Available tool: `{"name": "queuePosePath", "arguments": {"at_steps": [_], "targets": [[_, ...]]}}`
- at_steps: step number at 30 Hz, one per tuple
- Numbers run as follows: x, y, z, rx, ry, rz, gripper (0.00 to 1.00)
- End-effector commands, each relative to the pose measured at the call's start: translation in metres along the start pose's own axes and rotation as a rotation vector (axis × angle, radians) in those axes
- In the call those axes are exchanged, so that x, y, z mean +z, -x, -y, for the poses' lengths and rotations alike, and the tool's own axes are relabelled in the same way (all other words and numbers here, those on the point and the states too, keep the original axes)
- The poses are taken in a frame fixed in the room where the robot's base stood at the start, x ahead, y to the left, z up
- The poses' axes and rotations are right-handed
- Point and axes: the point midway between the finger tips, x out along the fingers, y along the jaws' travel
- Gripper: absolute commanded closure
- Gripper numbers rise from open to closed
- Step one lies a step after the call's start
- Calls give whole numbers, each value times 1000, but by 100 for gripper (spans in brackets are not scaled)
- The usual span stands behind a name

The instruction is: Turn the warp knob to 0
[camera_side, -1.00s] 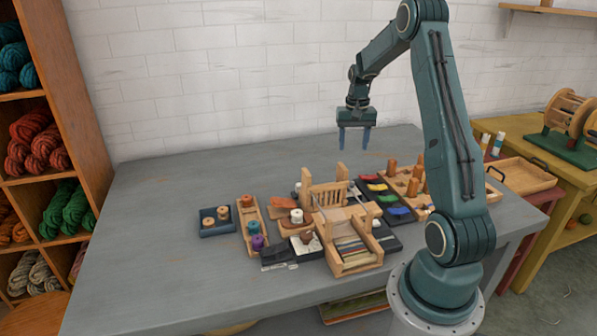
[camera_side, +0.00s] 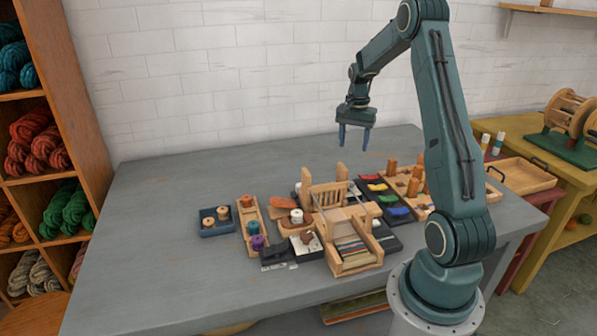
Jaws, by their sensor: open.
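A small wooden loom (camera_side: 352,253) stands near the middle of the grey table, with striped woven cloth at its front. A brown round knob (camera_side: 307,236) sits on a pale plate just left of the loom; it looks like the warp knob, but its marks and setting are too small to read. My gripper (camera_side: 354,138) is open and empty, fingers down, high above the back of the table. It is well apart from the knob and the loom.
A tray of coloured spools (camera_side: 253,230) and a dark blue tray (camera_side: 216,222) stand left of the loom. Coloured pieces (camera_side: 387,199) and a wooden peg board (camera_side: 404,184) stand right of it. The table's left side is clear.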

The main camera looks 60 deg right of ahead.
Motion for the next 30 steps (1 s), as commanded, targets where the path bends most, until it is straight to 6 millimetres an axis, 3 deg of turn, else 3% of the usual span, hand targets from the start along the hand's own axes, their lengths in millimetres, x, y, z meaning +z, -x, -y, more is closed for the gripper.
{"name": "queuePosePath", "arguments": {"at_steps": [18,24,30], "targets": [[0,0,0,1,-862,0,46],[0,0,0,1,-1059,0,46],[0,0,0,1,-1132,0,46]]}}
